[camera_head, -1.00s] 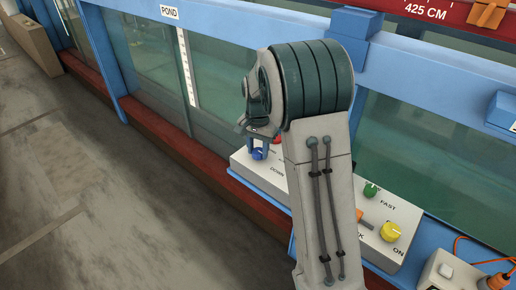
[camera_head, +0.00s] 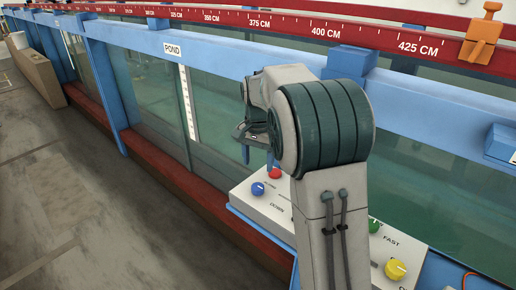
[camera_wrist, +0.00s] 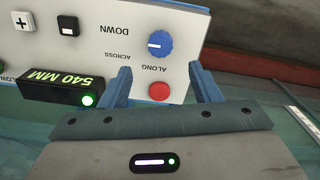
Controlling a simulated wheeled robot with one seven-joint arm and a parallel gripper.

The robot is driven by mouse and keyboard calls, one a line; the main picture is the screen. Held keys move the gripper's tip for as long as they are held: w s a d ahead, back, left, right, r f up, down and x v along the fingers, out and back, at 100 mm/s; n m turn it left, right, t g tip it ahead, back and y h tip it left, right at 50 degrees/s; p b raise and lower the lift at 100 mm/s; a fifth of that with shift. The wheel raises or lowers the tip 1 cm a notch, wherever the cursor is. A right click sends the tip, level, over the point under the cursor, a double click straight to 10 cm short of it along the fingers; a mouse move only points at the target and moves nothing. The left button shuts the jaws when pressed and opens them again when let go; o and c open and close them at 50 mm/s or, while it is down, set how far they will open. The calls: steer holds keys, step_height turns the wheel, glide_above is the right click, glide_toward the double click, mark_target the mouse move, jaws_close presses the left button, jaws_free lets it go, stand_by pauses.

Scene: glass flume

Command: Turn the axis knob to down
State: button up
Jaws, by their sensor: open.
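The axis knob is a blue dial (camera_head: 258,188) with a white pointer line, on a white control panel (camera_head: 244,201). The knob also shows in the wrist view (camera_wrist: 159,44), where its pointer line points left, towards the side with the DOWN and ACROSS labels; which label it lines up with exactly, I cannot tell. My gripper (camera_head: 258,158) hangs above the panel, open and empty, apart from the knob. In the wrist view its blue fingers (camera_wrist: 159,72) are spread, with the knob beyond their tips.
A red button (camera_wrist: 159,91) is beside the knob. A black display (camera_wrist: 62,88) reads 540 MM. Green (camera_head: 375,226) and yellow (camera_head: 395,269) knobs are farther right. The glass flume wall (camera_head: 220,125) stands behind the panel; open floor (camera_head: 90,200) is at left.

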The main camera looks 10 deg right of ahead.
step_height(320, 180, up, 5)
steer(key=shift+f, duration=0.1)
stand_by(0.3)
